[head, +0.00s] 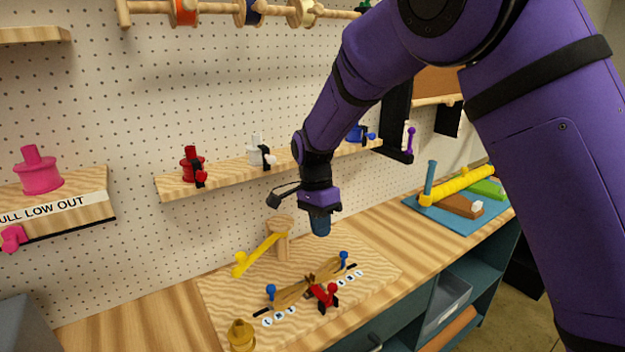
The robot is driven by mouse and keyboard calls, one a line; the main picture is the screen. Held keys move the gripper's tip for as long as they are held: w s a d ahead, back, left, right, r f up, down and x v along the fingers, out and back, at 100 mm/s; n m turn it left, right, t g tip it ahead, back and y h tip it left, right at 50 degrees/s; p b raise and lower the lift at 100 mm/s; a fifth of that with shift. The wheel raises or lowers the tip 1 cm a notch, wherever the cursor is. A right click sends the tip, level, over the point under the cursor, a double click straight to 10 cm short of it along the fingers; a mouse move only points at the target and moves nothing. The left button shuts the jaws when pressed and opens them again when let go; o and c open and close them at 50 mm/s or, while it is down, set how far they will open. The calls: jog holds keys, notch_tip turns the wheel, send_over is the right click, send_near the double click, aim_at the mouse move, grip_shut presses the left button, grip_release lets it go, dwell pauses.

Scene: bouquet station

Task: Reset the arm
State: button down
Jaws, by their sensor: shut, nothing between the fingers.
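My purple arm reaches in from the upper right in the head view. My gripper (320,226) points down above the wooden board (375,262) on the workbench. It is shut and holds nothing. Below it on the board stand blue pegs (271,291), a red piece (324,294) and brown leaf-like pieces (292,294). A yellow bar (257,254) leans by a wooden post (282,238) just left of the gripper. The gripper is apart from all of these. My arm hides part of the wall behind.
A shelf (225,173) with red, white and blue pieces runs along the pegboard behind my gripper. A pink piece (38,172) sits on a left shelf. A blue mat (440,218) with a yellow roller (463,187) lies at right. A yellow cone-like piece (241,335) stands at the board's front.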

jog(key=s+d+r+n+t+y, duration=0.1)
jog(key=s+d+r+n+t, duration=0.1)
jog(key=s+d+r, duration=0.5)
jog(key=s+d+r+n+t+y, duration=0.1)
jog(key=s+d+r+n, duration=0.15)
jog(key=d+r, duration=0.8)
jog(key=s+d+r+n+t, duration=0.1)
jog(key=s+d+n+t, duration=0.1)
jog(key=s+d, duration=0.3)
jog(key=s+d+r+n+t, duration=0.2)
jog(key=s+d+n, duration=0.2)
jog(key=s, duration=1)
jog(key=shift+d+t+h, duration=0.3)
jog(key=shift+d+h, duration=0.1)
jog(key=shift+d, duration=0.75)
jog(key=shift+s, duration=0.1)
